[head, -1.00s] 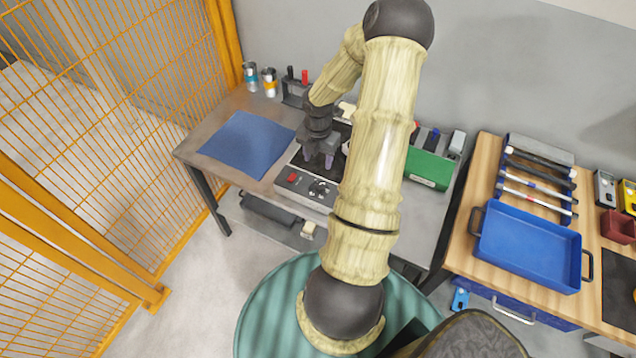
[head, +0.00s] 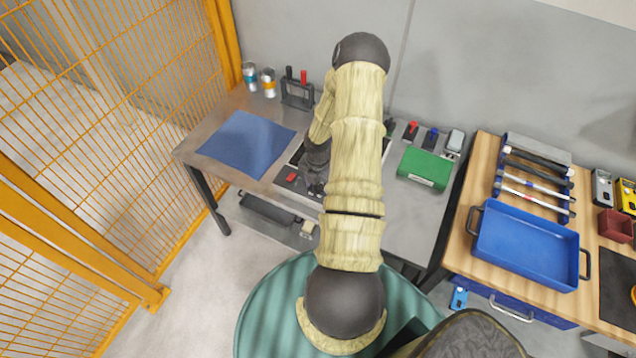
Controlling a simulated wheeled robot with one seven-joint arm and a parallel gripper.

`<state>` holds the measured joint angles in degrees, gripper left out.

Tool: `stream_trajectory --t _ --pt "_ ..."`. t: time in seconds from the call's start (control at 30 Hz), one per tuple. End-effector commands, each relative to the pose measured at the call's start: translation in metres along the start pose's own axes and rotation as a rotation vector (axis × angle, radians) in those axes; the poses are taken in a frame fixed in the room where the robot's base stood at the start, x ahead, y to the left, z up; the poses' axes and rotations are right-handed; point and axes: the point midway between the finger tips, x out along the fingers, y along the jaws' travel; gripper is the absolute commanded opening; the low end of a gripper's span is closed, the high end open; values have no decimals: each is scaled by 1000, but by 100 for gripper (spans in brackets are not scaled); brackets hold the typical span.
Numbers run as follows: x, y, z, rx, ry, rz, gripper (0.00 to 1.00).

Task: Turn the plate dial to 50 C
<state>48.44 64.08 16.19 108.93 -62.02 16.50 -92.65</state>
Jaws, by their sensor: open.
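The hot plate unit (head: 283,184) stands on the grey metal bench, with a dark top and a front control panel. A red switch (head: 292,177) shows on the left of its panel. My gripper (head: 315,190) is over the panel, to the right of the red switch, pointing down. It is open. The dial is hidden behind the gripper and my arm, so its setting cannot be read. I cannot tell whether the fingers touch the dial.
A blue mat (head: 246,143) lies left of the unit. Two cans (head: 268,82) and a small rack (head: 297,92) stand behind. A green box (head: 425,168) is at right. An orange mesh fence (head: 130,90) bounds the left; a blue tray (head: 527,247) sits on the wooden bench.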

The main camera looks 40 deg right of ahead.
Motion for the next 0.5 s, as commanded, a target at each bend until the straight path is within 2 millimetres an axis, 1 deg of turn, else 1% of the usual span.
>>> stream_trajectory --t 0.1,0.17,0.3,0.33,0.5 --pt "0 0 0 0 0 0 50" --pt "0 0 0 0 0 0 39" --pt "0 0 0 -1 0 0 11" --pt "0 0 0 -1 0 0 6" --pt "0 1 0 2 0 0 6"
